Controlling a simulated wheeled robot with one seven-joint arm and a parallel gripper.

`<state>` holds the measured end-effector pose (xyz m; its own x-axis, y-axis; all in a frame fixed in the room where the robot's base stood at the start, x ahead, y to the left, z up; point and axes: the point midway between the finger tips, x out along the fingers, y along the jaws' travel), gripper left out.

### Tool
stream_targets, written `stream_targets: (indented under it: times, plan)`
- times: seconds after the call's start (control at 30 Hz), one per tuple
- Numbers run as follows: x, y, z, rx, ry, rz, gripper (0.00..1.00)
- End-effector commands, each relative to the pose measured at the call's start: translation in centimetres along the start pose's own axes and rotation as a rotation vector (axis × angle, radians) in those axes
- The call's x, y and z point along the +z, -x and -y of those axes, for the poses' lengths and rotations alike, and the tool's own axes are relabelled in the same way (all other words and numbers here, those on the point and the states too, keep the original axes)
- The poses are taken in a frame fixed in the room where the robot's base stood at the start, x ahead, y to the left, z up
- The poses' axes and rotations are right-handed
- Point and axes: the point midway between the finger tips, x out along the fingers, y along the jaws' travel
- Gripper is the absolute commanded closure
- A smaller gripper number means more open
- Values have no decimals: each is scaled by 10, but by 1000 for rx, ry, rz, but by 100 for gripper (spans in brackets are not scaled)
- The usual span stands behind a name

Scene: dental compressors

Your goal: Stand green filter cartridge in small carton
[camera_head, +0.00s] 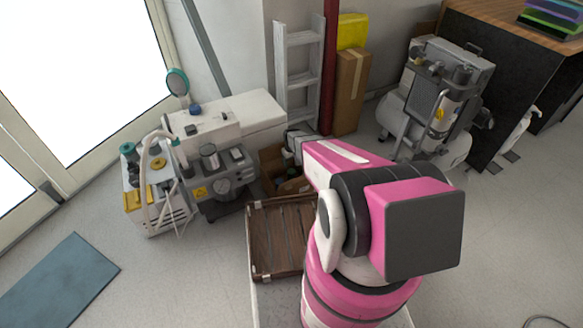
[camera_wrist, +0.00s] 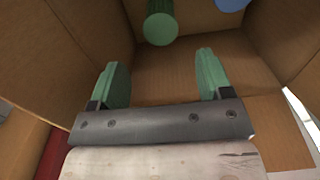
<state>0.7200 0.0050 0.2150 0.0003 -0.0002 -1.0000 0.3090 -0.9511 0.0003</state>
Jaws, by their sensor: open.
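The small open carton (camera_head: 268,160) is on the floor in the head view, beside the grey compressor and partly hidden by my arm. Its brown inside walls (camera_wrist: 272,32) fill much of the wrist view. The green filter cartridge (camera_wrist: 160,27) is a green cylinder at the top of the wrist view, inside the carton, with its round end facing the camera. Its far part is cut off, so I cannot tell whether it stands upright. My gripper (camera_wrist: 160,68) is open, with green fingertips apart and nothing between them. The cartridge lies beyond the fingertips, clear of both.
A blue object (camera_wrist: 231,4) shows at the wrist view's top edge. In the head view, a grey compressor (camera_head: 222,182) stands left of the carton and a brown slatted crate (camera_head: 250,235) in front. A ladder (camera_head: 300,70) and tall box (camera_head: 350,90) stand behind.

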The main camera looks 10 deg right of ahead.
Motion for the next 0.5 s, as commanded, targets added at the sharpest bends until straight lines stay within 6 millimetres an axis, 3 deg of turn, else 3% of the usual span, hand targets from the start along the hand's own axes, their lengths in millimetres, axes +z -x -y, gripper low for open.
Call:
stream_targets:
  times: [0.17, 0.23, 0.37, 0.5]
  plan:
    - [6, 20, 2, 0, -6, 0, 28]
    - [17, 43, 5, 1, -19, -2, 28]
    - [53, 116, 16, 1, -71, -5, 28]
    - [107, 204, 32, 2, -144, -7, 28]
